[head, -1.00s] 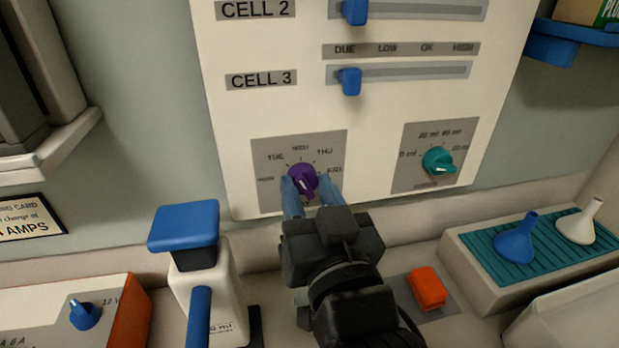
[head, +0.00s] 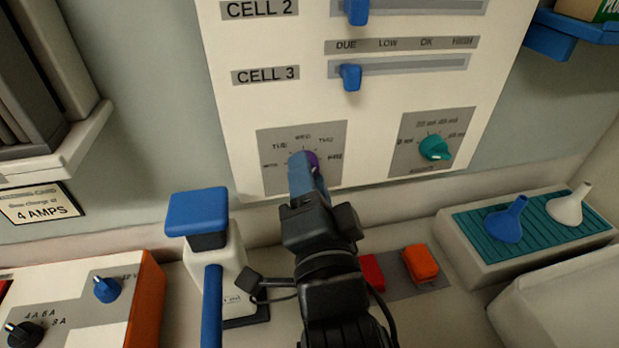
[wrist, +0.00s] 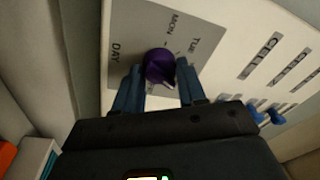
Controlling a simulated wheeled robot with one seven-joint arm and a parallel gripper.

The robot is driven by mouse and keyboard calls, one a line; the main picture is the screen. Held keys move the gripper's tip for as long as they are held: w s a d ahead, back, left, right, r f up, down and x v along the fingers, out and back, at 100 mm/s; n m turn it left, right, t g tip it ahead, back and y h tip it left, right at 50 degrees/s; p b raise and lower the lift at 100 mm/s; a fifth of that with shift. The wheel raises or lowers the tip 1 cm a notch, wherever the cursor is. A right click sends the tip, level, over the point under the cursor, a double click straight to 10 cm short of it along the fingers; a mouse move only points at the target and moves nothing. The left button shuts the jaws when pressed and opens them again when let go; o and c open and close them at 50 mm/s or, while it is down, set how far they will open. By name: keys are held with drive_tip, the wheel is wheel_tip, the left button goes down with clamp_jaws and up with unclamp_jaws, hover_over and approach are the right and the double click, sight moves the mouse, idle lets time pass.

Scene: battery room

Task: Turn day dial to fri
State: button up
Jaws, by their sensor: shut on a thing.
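The purple day dial (head: 313,160) sits on a grey plate (head: 274,175) low on the white panel, with day labels around it, FRI at the right. In the head view my gripper (head: 304,168) covers most of the dial, so its pointer is hidden. In the wrist view the dial (wrist: 159,68) lies between the two blue fingers of my gripper (wrist: 160,82), which is shut on it. The labels DAY, MON and TUE show there. I cannot tell which day the dial points to.
A teal dial (head: 434,148) is to the right on the same panel. Blue sliders (head: 350,77) are above. A blue-topped white bottle (head: 197,215) stands left of my arm, and red and orange blocks (head: 420,264) lie to its right. Funnels (head: 508,222) stand on a teal rack.

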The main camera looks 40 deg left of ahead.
drive_tip(key=m+b, duration=0.1)
drive_tip(key=m, duration=0.5)
drive_tip(key=m+h+b, duration=0.1)
drive_tip(key=m+b, duration=0.1)
drive_tip(key=m, duration=0.4)
drive_tip(key=shift+m+h, duration=0.3)
drive_tip(key=shift+m, duration=0.1)
drive_tip(key=shift+b, duration=0.3)
drive_tip(key=o, duration=1.1)
drive_tip(key=shift+r, duration=0.1)
drive_tip(key=shift+c, duration=0.2)
drive_tip(key=b+v, duration=0.1)
drive_tip(key=v, duration=0.6)
drive_tip(key=shift+s+d+b, duration=0.25)
drive_tip(key=shift+s+b, duration=0.05)
